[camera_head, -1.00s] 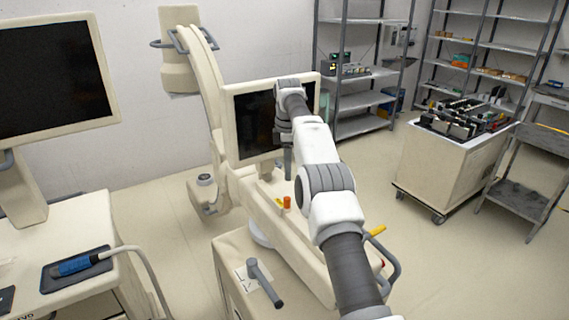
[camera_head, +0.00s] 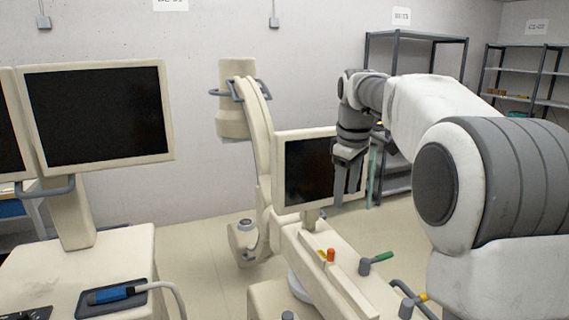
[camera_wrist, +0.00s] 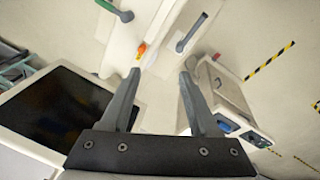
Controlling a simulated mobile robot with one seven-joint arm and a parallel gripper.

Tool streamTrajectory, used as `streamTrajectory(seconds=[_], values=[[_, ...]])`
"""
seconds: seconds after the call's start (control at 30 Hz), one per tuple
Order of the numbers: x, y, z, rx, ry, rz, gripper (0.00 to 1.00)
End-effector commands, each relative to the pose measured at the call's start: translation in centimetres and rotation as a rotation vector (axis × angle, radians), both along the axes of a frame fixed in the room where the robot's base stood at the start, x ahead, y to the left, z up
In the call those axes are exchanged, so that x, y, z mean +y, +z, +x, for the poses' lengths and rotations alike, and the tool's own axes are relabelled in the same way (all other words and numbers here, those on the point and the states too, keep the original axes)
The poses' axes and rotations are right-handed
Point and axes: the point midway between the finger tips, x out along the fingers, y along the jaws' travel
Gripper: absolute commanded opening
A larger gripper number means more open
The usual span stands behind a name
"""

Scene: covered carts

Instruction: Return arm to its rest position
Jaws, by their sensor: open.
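My gripper (camera_head: 348,178) hangs pointing down in front of the C-arm cart's monitor (camera_head: 308,172) in the head view. Its two fingers are apart with nothing between them. The wrist view also shows the open fingers (camera_wrist: 158,85), with the cart top below and beyond them. My white and grey arm reaches in from the right of the head view and hides part of the room behind it.
The cream C-arm cart (camera_head: 335,275) has an orange knob (camera_head: 331,255) and a green-tipped handle (camera_head: 376,262). A second cart at left carries a large screen (camera_head: 95,115) and a blue probe (camera_head: 112,294) on a dark pad. Metal shelves (camera_head: 520,85) stand at the back right.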

Motion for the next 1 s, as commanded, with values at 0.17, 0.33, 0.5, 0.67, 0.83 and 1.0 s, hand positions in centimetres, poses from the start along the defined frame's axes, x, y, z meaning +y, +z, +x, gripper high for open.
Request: streamTrajectory(seconds=[0.17, 0.33, 0.5, 0.67, 0.83, 1.0], values=[[0.0, 0.9, -5.0, -0.047, -0.122, 0.028, 0.62], [-0.1, 0.8, -9.7, -0.089, -0.240, 0.062, 0.62], [-0.3, -0.1, -14.6, -0.130, -0.357, 0.101, 0.62], [-0.4, -1.8, -19.2, -0.169, -0.465, 0.144, 0.62], [-0.5, -4.4, -23.9, -0.207, -0.581, 0.194, 0.62], [-0.5, -7.7, -28.1, -0.241, -0.689, 0.247, 0.62]])
